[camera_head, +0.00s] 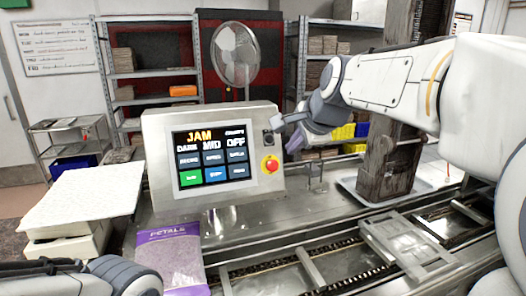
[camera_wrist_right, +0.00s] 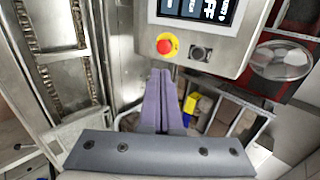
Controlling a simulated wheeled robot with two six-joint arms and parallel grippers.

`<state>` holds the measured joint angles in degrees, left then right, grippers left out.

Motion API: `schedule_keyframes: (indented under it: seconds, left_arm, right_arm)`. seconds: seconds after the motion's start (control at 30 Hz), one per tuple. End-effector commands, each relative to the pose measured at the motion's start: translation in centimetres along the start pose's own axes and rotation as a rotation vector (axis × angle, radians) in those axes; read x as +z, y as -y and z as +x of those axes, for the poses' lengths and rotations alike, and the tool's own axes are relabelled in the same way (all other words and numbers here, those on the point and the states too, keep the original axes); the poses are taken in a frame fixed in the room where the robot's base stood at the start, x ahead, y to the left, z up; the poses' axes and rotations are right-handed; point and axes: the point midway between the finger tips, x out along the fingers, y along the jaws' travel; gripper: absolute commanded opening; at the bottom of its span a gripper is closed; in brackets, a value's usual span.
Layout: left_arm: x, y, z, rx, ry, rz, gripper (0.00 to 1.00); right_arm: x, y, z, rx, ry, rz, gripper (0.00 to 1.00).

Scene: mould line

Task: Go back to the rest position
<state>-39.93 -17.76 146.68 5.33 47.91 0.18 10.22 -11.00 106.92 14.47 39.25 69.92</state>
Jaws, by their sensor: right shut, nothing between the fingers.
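My right gripper (camera_head: 294,144) is just right of the control panel (camera_head: 160,165) in the head view, its arm reaching in from the right. In the right wrist view its two purple-grey fingers (camera_wrist_right: 158,76) are together with nothing between them. They point toward the lower edge of the panel, below the red emergency button (camera_wrist_right: 166,45) and the small dark switch (camera_wrist_right: 200,53). I cannot tell the exact gap to the panel. The panel's screen (camera_head: 211,157) reads "JAM", "DARK", "MID", "OFF". Parts of my left arm show at the bottom left; its gripper is out of view.
A conveyor line (camera_head: 335,262) with metal frames runs along the front right. A purple-labelled PETALS bag (camera_head: 170,255) and a white sheet stack (camera_head: 80,198) stand left. A wooden post (camera_head: 388,160) is under my right arm. A fan (camera_head: 236,55) and shelves stand behind.

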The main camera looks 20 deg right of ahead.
Motion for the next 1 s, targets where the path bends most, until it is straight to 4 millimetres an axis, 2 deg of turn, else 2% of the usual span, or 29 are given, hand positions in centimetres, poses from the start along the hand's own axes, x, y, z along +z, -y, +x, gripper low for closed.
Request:
schedule_keyframes:
  seconds: [0.27,0.37,0.43,0.47,0.57,0.6,0.67,0.73,0.8,0.9,1.0]
  left_arm:
    - [0.0,0.0,0.0,0.000,0.000,0.000,0.50]
    - [0.0,0.0,0.2,0.000,0.000,0.000,0.50]
    - [0.0,0.0,0.6,0.000,0.000,0.000,0.50]
    - [0.0,0.1,0.8,0.000,0.000,0.000,0.50]
    - [0.1,0.1,1.4,0.000,0.000,0.001,0.50]
    - [0.1,0.1,1.7,0.000,0.000,0.001,0.50]
    - [0.1,0.2,2.1,0.000,0.000,0.001,0.50]
    - [0.1,0.2,2.6,0.000,0.000,0.001,0.50]
    - [0.2,0.2,3.1,0.000,0.000,0.002,0.50]
    - [0.2,0.3,3.6,0.000,0.000,0.002,0.50]
    - [0.2,0.3,3.9,0.000,0.000,0.002,0.50]
  right_arm:
    - [0.0,-0.1,0.1,0.003,0.002,-0.005,0.00]
    - [1.5,-1.4,0.7,0.029,0.028,-0.069,0.00]
    - [3.8,-3.4,1.5,0.070,0.072,-0.177,0.00]
    - [5.0,-4.6,1.9,0.092,0.097,-0.240,0.00]
    - [9.8,-9.9,3.0,0.174,0.208,-0.514,0.00]
    - [11.7,-12.5,3.1,0.206,0.261,-0.639,0.00]
    - [14.2,-16.4,3.2,0.248,0.343,-0.834,0.00]
    - [16.6,-21.3,2.8,0.292,0.448,-1.066,0.00]
    - [18.2,-25.9,2.2,0.322,0.552,-1.295,0.00]
    - [19.2,-31.8,1.0,0.352,0.694,-1.585,0.00]
    - [19.3,-35.9,-0.1,0.362,0.806,-1.803,0.00]
